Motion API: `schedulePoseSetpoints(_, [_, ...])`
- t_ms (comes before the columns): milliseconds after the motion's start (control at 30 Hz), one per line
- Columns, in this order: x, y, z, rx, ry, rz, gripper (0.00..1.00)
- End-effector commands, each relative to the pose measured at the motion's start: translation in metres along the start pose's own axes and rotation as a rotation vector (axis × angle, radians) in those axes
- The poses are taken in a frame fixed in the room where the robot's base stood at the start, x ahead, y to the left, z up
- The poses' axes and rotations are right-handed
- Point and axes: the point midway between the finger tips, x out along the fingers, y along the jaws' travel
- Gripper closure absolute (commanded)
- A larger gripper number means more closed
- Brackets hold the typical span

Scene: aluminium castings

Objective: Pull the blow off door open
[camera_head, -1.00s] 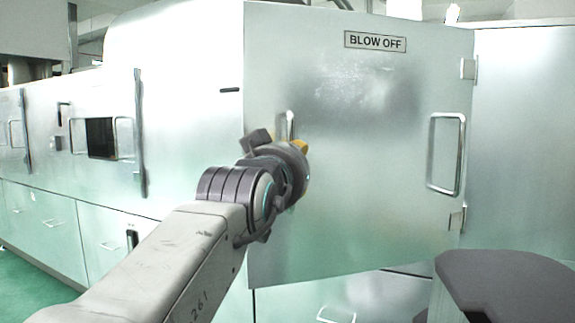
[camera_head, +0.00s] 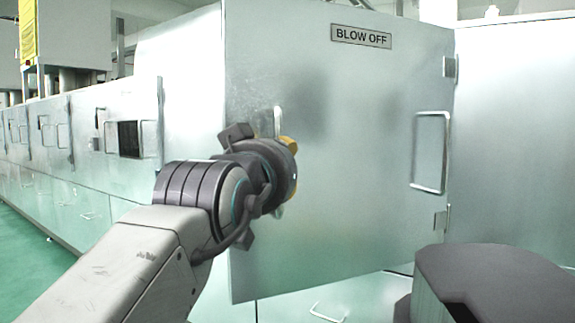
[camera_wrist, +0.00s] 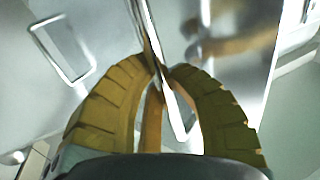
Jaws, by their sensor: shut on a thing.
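The blow off door (camera_head: 345,180) is a large shiny metal panel with a "BLOW OFF" label (camera_head: 361,36) at its top. It stands swung out at an angle, with its hinges (camera_head: 449,67) on the right side. A handle (camera_head: 277,122) is near its left edge, partly hidden behind my gripper (camera_head: 288,170). In the wrist view, the yellow fingers of my gripper (camera_wrist: 160,72) are closed around the bright handle bar (camera_wrist: 168,92). A second bar handle (camera_head: 430,152) sits near the hinge side, apart from my gripper.
A row of metal cabinets with handles (camera_head: 125,140) runs back along the left. A dark grey part (camera_head: 500,275) is at the lower right, close to the door. Green floor (camera_head: 30,255) is free at the lower left. A drawer handle (camera_head: 328,310) shows below the door.

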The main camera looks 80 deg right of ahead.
Motion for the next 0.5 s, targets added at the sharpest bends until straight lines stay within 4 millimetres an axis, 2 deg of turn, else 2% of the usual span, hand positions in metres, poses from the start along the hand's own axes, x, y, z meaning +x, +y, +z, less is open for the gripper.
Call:
schedulePoseSetpoints(367, [-0.0018, -0.002, -0.0012, 0.002, 0.003, -0.005, 1.0])
schedulePoseSetpoints(400, [-0.0019, -0.002, -0.0011, 0.002, 0.002, -0.005, 0.83])
schedulePoseSetpoints(500, [-0.0017, -0.0018, -0.0009, 0.002, 0.002, -0.005, 0.74])
